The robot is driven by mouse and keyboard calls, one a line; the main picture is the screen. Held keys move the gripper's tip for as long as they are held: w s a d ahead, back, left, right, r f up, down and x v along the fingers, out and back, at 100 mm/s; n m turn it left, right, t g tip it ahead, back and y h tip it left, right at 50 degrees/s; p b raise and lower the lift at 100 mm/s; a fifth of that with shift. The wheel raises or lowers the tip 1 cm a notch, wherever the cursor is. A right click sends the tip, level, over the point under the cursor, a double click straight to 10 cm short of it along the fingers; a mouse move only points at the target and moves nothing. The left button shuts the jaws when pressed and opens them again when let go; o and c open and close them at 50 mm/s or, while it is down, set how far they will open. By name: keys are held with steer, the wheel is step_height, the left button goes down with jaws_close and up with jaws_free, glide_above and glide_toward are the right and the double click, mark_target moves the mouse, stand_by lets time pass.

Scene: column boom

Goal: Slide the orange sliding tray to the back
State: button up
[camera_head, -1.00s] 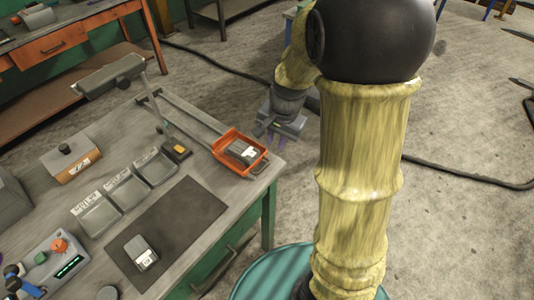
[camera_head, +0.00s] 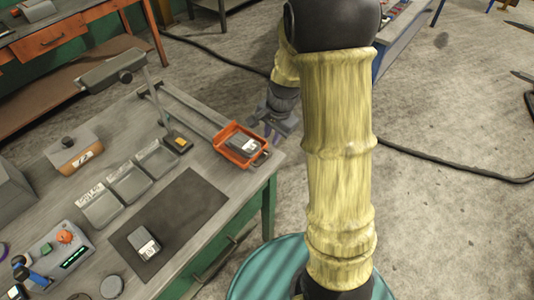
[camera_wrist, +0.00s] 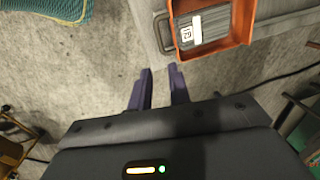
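The orange sliding tray (camera_head: 231,153) sits at the table-edge end of a pair of rails (camera_head: 190,108) on the workbench. A grey block with a white label (camera_head: 244,146) lies in it. The tray has a handle on its outer side. In the wrist view the tray (camera_wrist: 246,40) is at the upper right with the labelled block (camera_wrist: 205,27) inside. My gripper (camera_head: 275,134) is beyond the bench edge, beside the tray and apart from it. In the wrist view its purple fingers (camera_wrist: 161,70) are parted with nothing between them.
A dark mat (camera_head: 178,217) holds another labelled grey block (camera_head: 142,243). Several grey bins (camera_head: 128,182), a lamp (camera_head: 112,73) and a control box (camera_head: 62,250) stand on the bench. A teal round surface (camera_head: 245,280) is below. A cable (camera_head: 455,170) lies on the floor.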

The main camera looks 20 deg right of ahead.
mark_target(266, 157)
steer(key=f, duration=0.3)
steer(key=w+f, duration=0.1)
steer(key=f, duration=0.3)
steer(key=a+f, duration=0.1)
steer(key=f, duration=0.3)
steer(key=shift+w+f, duration=0.1)
steer(key=shift+w, duration=0.3)
steer(key=shift+a, duration=0.1)
steer(key=shift+c, duration=0.5)
jaws_close()
